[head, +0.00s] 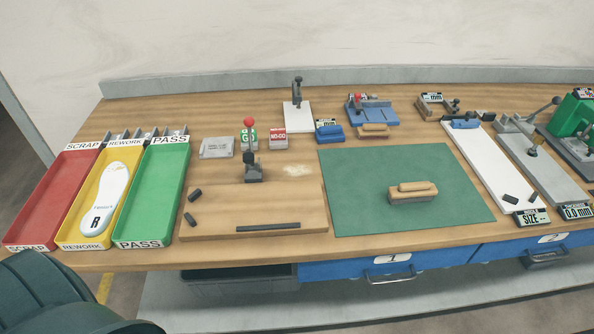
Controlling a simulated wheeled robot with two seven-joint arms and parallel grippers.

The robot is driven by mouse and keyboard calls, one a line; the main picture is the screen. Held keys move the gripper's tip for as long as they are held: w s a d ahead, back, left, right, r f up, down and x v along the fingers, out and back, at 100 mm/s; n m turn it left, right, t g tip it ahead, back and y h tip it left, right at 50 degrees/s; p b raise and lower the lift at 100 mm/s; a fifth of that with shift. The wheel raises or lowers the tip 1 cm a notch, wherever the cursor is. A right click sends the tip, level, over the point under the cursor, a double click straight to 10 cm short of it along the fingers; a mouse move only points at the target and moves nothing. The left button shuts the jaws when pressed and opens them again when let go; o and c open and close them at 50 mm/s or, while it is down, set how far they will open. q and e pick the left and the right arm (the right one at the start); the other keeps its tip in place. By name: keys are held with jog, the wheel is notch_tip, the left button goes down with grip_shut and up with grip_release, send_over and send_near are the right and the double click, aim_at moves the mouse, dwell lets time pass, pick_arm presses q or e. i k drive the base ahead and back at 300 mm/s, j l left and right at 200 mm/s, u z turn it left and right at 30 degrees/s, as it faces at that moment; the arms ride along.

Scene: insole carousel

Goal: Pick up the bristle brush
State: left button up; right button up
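A brush-like tool (413,194) with a tan wooden body, a raised wooden grip and a grey underside lies on the green mat (350,210), right of the mat's middle. I take it for the bristle brush; single bristles are too small to make out. It sits flat with its long side running left to right, and nothing touches it. A smaller tan wooden block (373,131) lies behind the mat, in front of a blue fixture (372,113). Neither of my grippers is in view. Only a dark rounded part, likely mine, shows at the lower left.
Red, yellow and green trays (168,195) stand at the left; the yellow one holds a white insole (106,198). A wooden board (255,215) with a red-knobbed clamp lies left of the mat. White and grey gauge plates stand right. The mat around the brush is clear.

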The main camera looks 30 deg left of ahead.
aim_at(420, 191)
jog(key=i+l+u, duration=0.25)
jog(key=l+u, duration=0.15)
jog(key=l, duration=0.35)
jog(key=i+l+u, duration=0.1)
jog(key=l+u, duration=0.25)
jog(key=l, duration=0.45)
jog(key=l+u, duration=0.4)
jog(key=l, duration=0.4)
